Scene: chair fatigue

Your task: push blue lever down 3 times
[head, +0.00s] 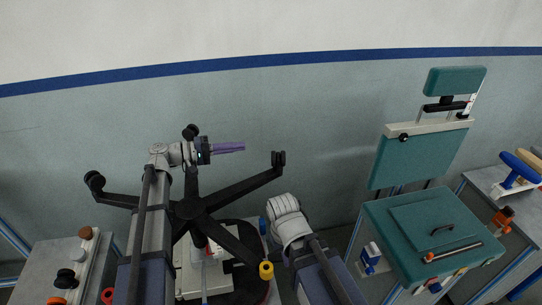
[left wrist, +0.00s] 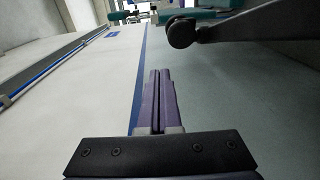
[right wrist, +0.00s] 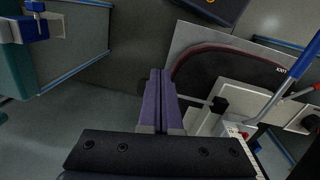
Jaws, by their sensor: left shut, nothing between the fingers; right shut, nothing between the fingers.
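A blue lever with a long thin handle (right wrist: 299,58) rises at the right of the right wrist view, over a white fixture. A second, pale lever with a red tip is beside it. In the head view, a short blue piece (head: 262,225) stands beside my right arm; I cannot tell whether it is the same lever. My right gripper (right wrist: 160,73) has its purple fingers together, empty and left of the lever, apart from it. My left gripper (head: 230,147) is shut and empty, pointing right above the chair base; its fingers also show in the left wrist view (left wrist: 160,72).
The black five-arm chair base (head: 188,209) spreads between my arms. A teal chair seat (head: 400,222) with a raised back stands right. A right-hand table (head: 487,180) carries a thick blue handle (head: 520,166). A left bench (head: 50,258) holds several knobs.

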